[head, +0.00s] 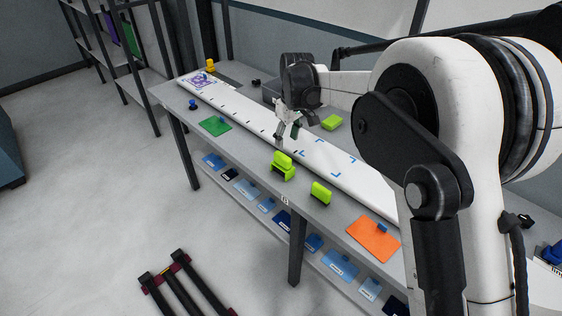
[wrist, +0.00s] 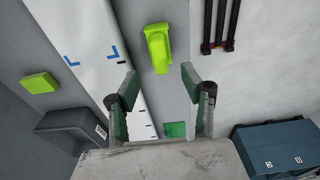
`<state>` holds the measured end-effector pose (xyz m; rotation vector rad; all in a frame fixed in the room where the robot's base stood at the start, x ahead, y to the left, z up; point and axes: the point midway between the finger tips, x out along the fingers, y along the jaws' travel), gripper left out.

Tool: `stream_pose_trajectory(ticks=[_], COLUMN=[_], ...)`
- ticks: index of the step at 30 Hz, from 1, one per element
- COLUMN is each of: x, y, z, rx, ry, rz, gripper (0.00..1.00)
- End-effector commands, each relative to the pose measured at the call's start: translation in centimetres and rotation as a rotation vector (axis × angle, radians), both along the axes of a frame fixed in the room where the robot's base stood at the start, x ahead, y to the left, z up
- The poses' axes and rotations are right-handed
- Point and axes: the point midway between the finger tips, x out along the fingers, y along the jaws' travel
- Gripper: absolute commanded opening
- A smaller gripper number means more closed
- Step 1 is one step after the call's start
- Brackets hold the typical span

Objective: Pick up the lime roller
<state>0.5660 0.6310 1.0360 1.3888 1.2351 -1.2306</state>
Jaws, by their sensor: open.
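Several lime things are in view. A lime piece with a raised upper part (head: 283,166) stands near the table's front edge in the head view; which one is the roller I cannot tell for sure. A smaller lime piece (head: 320,193) stands to its right, and a lime block (head: 331,122) lies at the back. My gripper (head: 287,136) is open and empty, above and behind the raised lime piece. In the wrist view, a lime piece with a handle-like top (wrist: 157,48) lies just beyond my open fingertips (wrist: 160,74), apart from them. The lime block (wrist: 40,83) shows at left.
A long white strip (head: 240,108) with blue corner marks runs along the table. A green sheet (head: 215,126) and an orange sheet (head: 373,239) lie on the table. A dark bin (wrist: 72,128) shows in the wrist view. Blue packs (head: 340,264) fill the lower shelf.

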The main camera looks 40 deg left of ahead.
Motion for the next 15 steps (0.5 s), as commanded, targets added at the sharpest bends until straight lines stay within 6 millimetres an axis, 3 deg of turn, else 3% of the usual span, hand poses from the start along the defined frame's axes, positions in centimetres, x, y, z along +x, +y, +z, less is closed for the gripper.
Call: stream_pose_trajectory(ticks=[6,15], x=[0.1,0.2], y=[0.4,0.9], z=[-3.2,-5.0], rx=[0.0,0.0], ry=[0.0,0.0], rz=[0.0,0.0], gripper=[0.43,0.43])
